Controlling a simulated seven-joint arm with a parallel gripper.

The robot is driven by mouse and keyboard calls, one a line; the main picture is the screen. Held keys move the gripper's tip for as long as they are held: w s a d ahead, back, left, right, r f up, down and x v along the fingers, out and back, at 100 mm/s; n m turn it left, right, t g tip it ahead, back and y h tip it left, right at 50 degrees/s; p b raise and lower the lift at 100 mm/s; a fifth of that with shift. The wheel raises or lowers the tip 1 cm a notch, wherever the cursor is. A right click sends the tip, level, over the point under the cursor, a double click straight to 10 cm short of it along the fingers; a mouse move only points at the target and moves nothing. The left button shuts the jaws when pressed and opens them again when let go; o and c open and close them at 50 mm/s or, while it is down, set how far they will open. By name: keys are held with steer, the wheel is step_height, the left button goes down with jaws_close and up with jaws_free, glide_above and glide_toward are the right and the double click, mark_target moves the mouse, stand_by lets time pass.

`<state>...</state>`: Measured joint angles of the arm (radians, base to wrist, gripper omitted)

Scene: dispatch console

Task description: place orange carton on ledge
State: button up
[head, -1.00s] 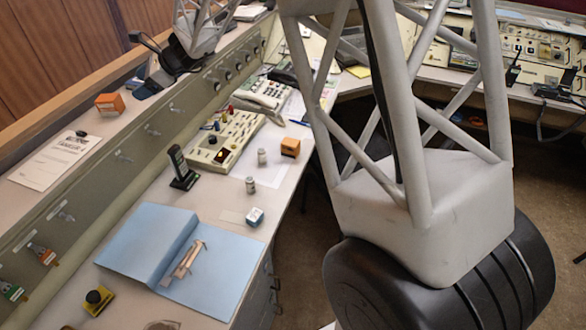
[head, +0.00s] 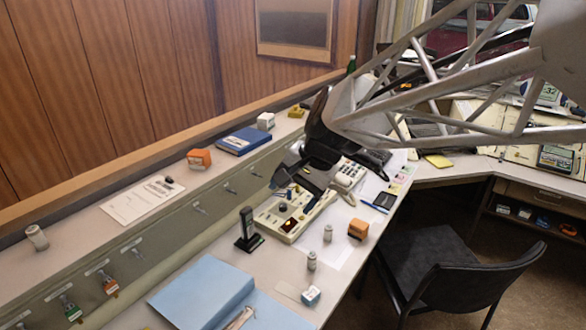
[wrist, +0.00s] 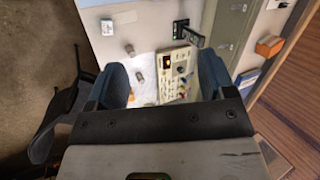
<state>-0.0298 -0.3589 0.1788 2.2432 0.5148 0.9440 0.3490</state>
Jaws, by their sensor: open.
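One orange carton (head: 358,229) stands on the desk, right of the button panel. A second orange carton (head: 199,158) sits on the raised ledge, and an orange box on the ledge also shows at the right of the wrist view (wrist: 270,46). The ledge (head: 85,232) runs along the wood wall. My gripper (head: 302,178) hangs over the button panel, left of and above the desk carton, apart from both cartons. In the wrist view its blue-grey fingers (wrist: 164,72) are spread with nothing held. The desk carton is not visible in the wrist view.
Two small grey canisters (head: 311,260) and a small white-and-blue box (head: 311,295) stand near the desk carton. A black upright device (head: 248,230) stands left of the panel (head: 292,215). A blue book (head: 243,141) and a paper (head: 143,199) lie on the ledge. A chair (head: 440,265) is at right.

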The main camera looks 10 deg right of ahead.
steer(key=s+d+f+n+h, duration=0.1)
steer(key=s+d+n+h, duration=0.1)
steer(key=s, duration=0.7)
steer(key=s+d+f+n+h, duration=0.2)
steer(key=s+d+n+h, duration=0.1)
steer(key=s+d, duration=0.4)
steer(key=shift+s+n+t, duration=0.3)
steer(key=shift+s+n, duration=0.5)
steer(key=shift+s, duration=0.05)
